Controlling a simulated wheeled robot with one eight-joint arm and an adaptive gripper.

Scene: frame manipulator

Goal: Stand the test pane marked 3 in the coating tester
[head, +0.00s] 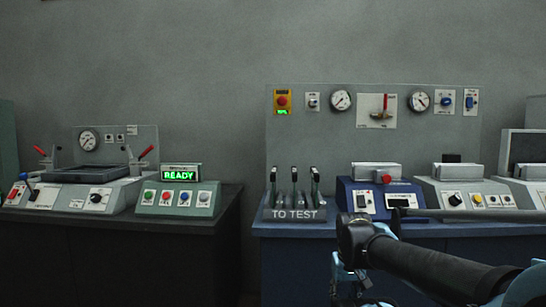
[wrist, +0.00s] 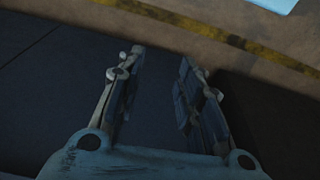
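A rack marked TO TEST (head: 295,214) stands on the bench at centre. Several thin upright pieces with dark tops, seen nearly edge-on, stand in it: a left one (head: 273,182), a middle one (head: 294,182) and a right one (head: 315,181). They may be the test panes; no number is legible. Which device is the coating tester I cannot tell; a blue slotted device (head: 374,196) and a grey one (head: 457,195) stand right of the rack. My gripper (wrist: 164,75) is open and empty in the wrist view. In the head view it shows low (head: 352,287), below the bench top.
A back panel (head: 440,145) with gauges and a red-handled valve rises behind the bench. A separate left bench holds a machine with red levers (head: 90,180) and a READY display box (head: 180,190). A gap separates the benches. The wrist view shows floor with a yellow stripe (wrist: 200,32).

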